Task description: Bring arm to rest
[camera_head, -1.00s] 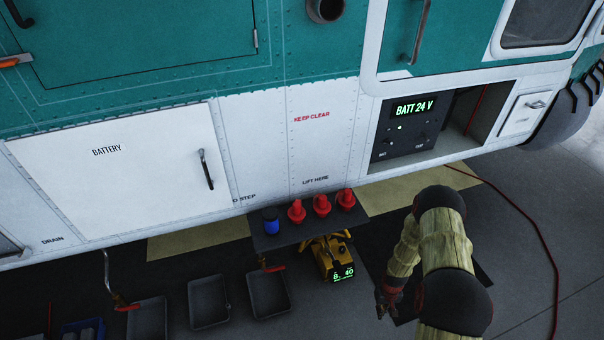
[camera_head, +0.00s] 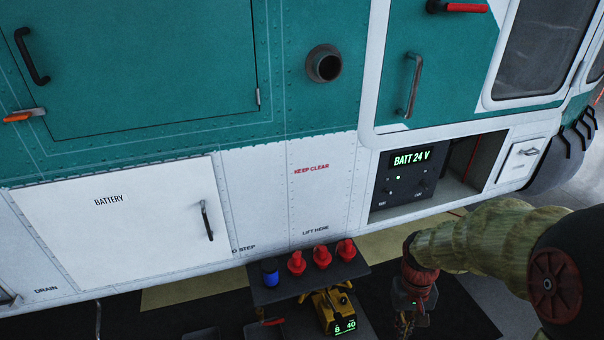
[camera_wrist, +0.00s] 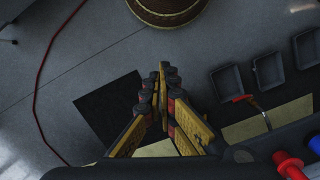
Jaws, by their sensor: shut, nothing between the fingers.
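My gripper (camera_wrist: 163,72) is shut and empty in the wrist view, with its fingertips together above the grey floor. In the head view my arm comes in from the right, and my gripper (camera_head: 408,322) hangs low near the bottom edge, right of the yellow unit. Its fingertips are hard to make out there. It is apart from the helicopter's side and from the small dark shelf.
A dark shelf (camera_head: 275,292) carries a blue cap (camera_head: 270,272) and red plugs (camera_head: 322,256). A yellow unit (camera_head: 332,310) stands beneath it. The open battery panel bay (camera_head: 408,180) reads BATT 24 V. Grey trays (camera_wrist: 230,88) and a red cable (camera_wrist: 42,70) lie on the floor.

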